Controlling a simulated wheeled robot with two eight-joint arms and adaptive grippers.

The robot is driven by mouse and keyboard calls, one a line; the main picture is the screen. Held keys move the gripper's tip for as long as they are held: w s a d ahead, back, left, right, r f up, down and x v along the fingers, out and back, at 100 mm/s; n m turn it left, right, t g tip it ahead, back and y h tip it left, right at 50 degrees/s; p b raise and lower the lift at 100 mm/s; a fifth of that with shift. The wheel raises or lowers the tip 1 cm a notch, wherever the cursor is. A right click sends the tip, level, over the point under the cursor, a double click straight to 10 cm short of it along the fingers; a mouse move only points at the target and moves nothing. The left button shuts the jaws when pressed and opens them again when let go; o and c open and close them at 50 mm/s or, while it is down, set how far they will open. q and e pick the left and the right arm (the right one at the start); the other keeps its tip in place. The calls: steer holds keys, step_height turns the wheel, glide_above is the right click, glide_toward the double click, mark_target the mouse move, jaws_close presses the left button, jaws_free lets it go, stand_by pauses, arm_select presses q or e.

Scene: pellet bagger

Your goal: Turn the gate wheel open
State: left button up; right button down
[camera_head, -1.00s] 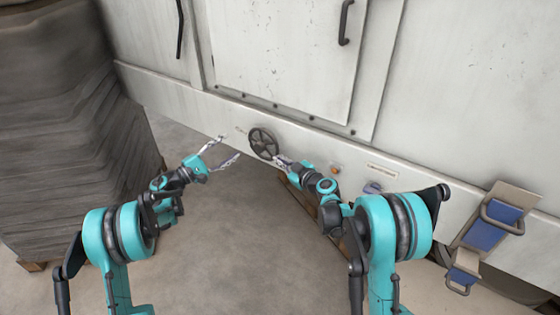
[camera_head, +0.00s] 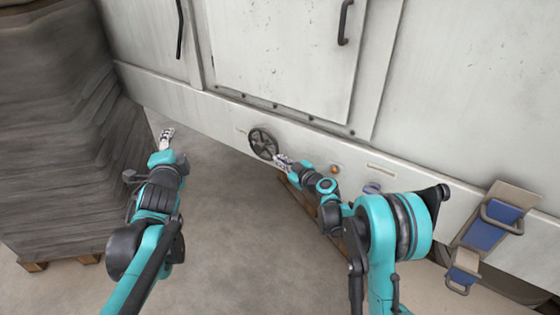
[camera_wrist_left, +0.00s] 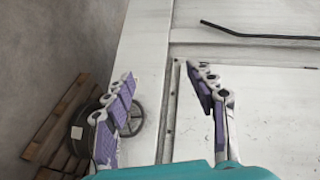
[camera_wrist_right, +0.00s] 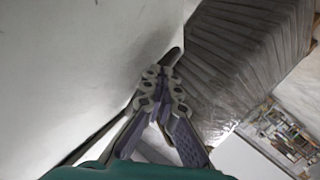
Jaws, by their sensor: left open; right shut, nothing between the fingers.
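The dark spoked gate wheel (camera_head: 263,144) is on the lower white panel of the machine, and it also shows in the left wrist view (camera_wrist_left: 137,118), partly behind a finger. My right gripper (camera_head: 281,161) is shut with nothing between its fingers, close to the wheel's lower right rim; I cannot tell whether it touches. In the right wrist view its fingertips (camera_wrist_right: 163,82) meet, and a short dark bar shows just beyond them. My left gripper (camera_head: 167,134) is open and empty, well to the left of the wheel, in front of the floor.
A tall grey stack (camera_head: 60,130) stands on a pallet at the left. An orange button (camera_head: 334,169) and a blue-and-tan bracket (camera_head: 485,235) are on the machine's right side. A wooden pallet (camera_wrist_left: 62,120) shows in the left wrist view. Floor between my arms is clear.

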arm_select(q)
steer(key=s+d+f+n+g+h, duration=0.1)
steer(key=s+d+f+n+g, duration=0.1)
steer(key=s+f+n, duration=0.2)
steer(key=s+d+f+n+g+h+b, duration=0.1)
steer(key=s+d+f+n+g, duration=0.2)
steer(key=s+f, duration=0.6)
steer(key=s+d+f+n+g+h, duration=0.1)
steer(key=s+d+f+n+g, duration=0.2)
steer(key=s, duration=0.9)
step_height(320, 180, down, 4)
steer(key=n, duration=0.3)
steer(key=shift+r+n, duration=0.25)
steer(key=shift+n, duration=0.15)
